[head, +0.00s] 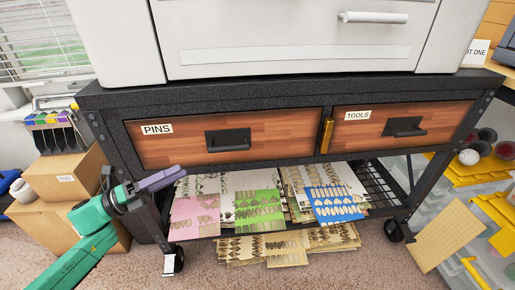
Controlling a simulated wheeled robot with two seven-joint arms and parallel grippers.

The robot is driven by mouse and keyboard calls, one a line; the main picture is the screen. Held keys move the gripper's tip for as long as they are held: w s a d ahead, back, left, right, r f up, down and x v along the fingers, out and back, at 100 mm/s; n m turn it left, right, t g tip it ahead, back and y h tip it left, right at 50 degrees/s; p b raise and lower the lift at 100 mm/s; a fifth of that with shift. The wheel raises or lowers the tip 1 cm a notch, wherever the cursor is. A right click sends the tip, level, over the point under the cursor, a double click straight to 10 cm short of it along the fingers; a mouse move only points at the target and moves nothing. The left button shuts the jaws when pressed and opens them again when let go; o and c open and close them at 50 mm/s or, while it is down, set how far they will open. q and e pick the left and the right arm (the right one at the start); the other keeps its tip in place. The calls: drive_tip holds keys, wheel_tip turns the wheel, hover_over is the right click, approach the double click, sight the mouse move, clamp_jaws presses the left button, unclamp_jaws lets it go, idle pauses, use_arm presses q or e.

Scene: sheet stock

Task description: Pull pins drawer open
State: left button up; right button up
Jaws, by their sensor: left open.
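The pins drawer (281,124) is a wood-fronted drawer with a white PINS label (157,129) at its upper left. It sits shut in the black bench frame. Its black handle (228,140) is at the middle of its front. My left gripper (174,178) is below and to the left of the handle, in front of the frame's lower left. It is open, apart from the drawer, and nothing shows between its fingers. My right gripper is not in view.
A shut tools drawer (445,119) is to the right, with a yellow piece (327,132) between the drawers. Printed sheets (195,215) lie on the shelf below. Cardboard boxes (66,178) stand at left. A large white machine (290,72) sits on top.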

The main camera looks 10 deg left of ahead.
sight(227, 149)
use_arm(q)
drive_tip(key=x, duration=1.5)
drive_tip(key=shift+s+b, duration=0.15)
drive_tip(key=shift+b, duration=0.25)
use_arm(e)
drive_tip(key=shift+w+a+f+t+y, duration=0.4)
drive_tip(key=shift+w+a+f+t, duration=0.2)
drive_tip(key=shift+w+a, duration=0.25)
use_arm(q)
drive_tip(key=shift+c, duration=0.3)
clamp_jaws()
